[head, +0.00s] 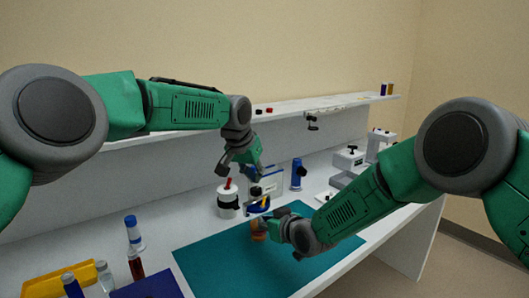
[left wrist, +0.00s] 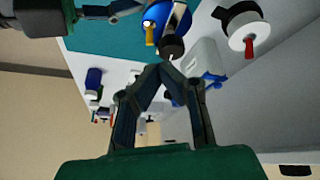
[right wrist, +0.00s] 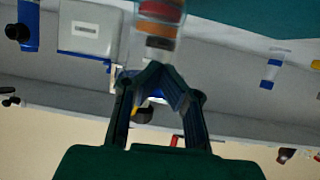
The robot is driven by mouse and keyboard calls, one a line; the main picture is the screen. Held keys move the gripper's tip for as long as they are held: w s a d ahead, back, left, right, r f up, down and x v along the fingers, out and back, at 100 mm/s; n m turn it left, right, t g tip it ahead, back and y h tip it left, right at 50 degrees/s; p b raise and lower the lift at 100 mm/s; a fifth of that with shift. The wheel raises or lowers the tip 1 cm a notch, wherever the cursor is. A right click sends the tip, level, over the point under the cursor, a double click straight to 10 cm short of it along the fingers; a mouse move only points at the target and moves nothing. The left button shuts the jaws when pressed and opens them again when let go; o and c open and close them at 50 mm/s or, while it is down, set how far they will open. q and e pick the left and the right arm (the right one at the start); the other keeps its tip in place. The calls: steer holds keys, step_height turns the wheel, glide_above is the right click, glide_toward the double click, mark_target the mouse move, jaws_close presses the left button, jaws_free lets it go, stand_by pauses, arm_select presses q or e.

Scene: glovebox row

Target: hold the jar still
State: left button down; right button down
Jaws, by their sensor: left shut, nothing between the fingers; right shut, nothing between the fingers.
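A small jar with orange-brown contents (head: 257,231) stands on the teal mat (head: 215,262), partly hidden by my right gripper (head: 270,222). In the right wrist view the jar (right wrist: 160,22) looks clear with red, orange and dark bands, just beyond the fingertips (right wrist: 158,66). My right gripper is shut and empty close beside the jar; I cannot tell whether they touch. My left gripper (head: 257,174) is shut and empty, raised above the bench behind the jar. In the left wrist view its fingertips (left wrist: 162,68) are near a black knob (left wrist: 172,46) on a blue item.
A white pot with a red handle (head: 228,198), a blue upright device (head: 297,174) and white instruments (head: 348,158) stand behind the mat. Vials and a blue-capped tube (head: 133,230) stand at left near a yellow tray (head: 45,286). The mat's left part is clear.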

mark_target(252, 193)
arm_select(q)
steer(key=shift+s+f, duration=0.15)
steer(key=shift+f, duration=1.05)
steer(key=shift+s+f, duration=0.1)
steer(key=shift+f, duration=1.1)
steer(key=shift+w, duration=0.7)
steer(key=shift+a, duration=0.3)
steer(key=shift+w+a, duration=0.3)
steer(key=shift+a, duration=0.05)
steer(key=shift+s+a, duration=0.3)
steer(key=shift+w+r, duration=0.2)
steer(key=shift+r, duration=2.75)
